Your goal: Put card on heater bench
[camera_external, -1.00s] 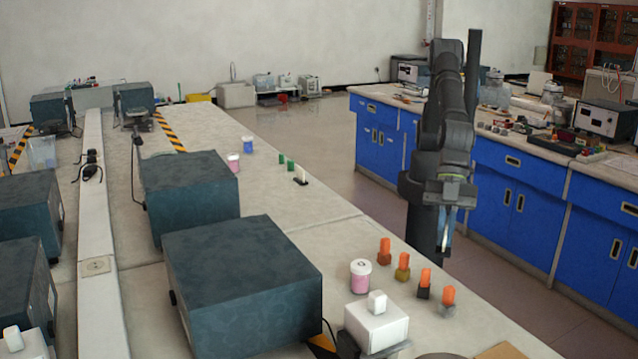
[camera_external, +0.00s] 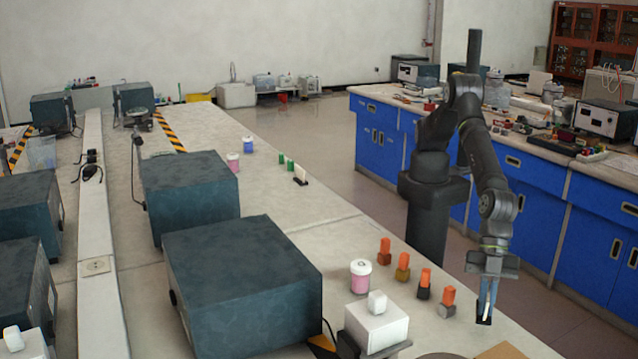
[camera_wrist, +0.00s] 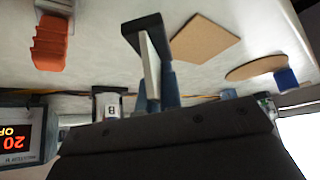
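My gripper (camera_external: 487,296) hangs above the right front edge of the pale bench in the external view, pointing down. In the wrist view its bluish fingers (camera_wrist: 156,92) are shut on a thin white card-like piece (camera_wrist: 148,62) with a black bar at its far end. The same piece (camera_external: 484,319) shows below the fingers in the external view, its black end downward. I cannot tell if it touches the bench. Which thing is the heater bench is not clear. A dark device with a red digital display (camera_wrist: 20,136) is at the wrist view's left.
Several orange-topped blocks (camera_external: 447,296) and a pink jar (camera_external: 361,276) stand left of my gripper. A tan square (camera_wrist: 205,42) and a tan disc (camera_wrist: 258,67) lie on the bench. Large dark boxes (camera_external: 243,285) stand at left.

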